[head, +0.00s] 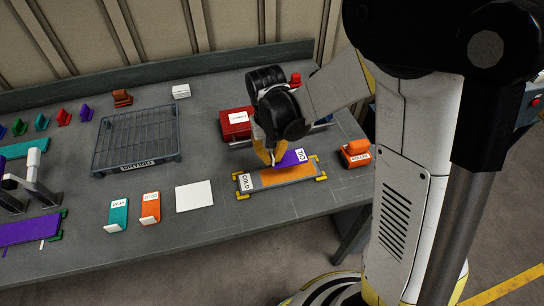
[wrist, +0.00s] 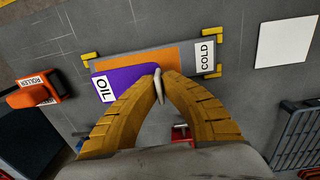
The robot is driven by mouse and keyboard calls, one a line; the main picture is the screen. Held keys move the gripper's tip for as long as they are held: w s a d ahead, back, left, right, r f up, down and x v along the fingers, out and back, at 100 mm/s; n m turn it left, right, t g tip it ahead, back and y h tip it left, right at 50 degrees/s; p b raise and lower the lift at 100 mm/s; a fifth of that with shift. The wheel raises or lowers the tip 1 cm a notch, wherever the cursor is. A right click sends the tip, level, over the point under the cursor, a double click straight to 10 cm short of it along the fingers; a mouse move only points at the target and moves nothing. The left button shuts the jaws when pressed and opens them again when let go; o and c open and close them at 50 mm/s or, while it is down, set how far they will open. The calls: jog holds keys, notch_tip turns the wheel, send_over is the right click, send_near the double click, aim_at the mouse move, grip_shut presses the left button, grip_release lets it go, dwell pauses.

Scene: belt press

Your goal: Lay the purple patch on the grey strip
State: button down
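The grey strip (head: 309,169) lies on the bench between yellow corner brackets, with a white COLD label at its left end. An orange sheet (head: 275,179) covers its middle. In the wrist view the strip (wrist: 208,71) runs across the top, with the orange sheet (wrist: 152,57) on it. The purple patch (head: 286,160), labelled OIL, is at my gripper (head: 270,163). In the wrist view my fingers (wrist: 158,82) are closed at the edge of the purple patch (wrist: 127,82). The patch overlaps the orange sheet's near edge in that view; whether it touches it is unclear.
An orange roller (head: 355,154) stands right of the strip, and a red box (head: 235,123) behind it. A white square (head: 194,196) lies to the left, with upright orange (head: 150,208) and teal (head: 117,215) holders beyond. A wire tray (head: 137,138) sits farther back.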

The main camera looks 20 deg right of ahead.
aim_at(273, 176)
jog(key=shift+f+b, duration=2.45)
jog(key=shift+f, duration=0.5)
jog(key=shift+f+b, duration=0.55)
jog(key=shift+f, duration=0.05)
jog(key=c, duration=1.5)
grip_release()
jog(key=shift+c, duration=0.2)
notch_tip(273, 176, up, 12)
jog(key=shift+a, duration=0.25)
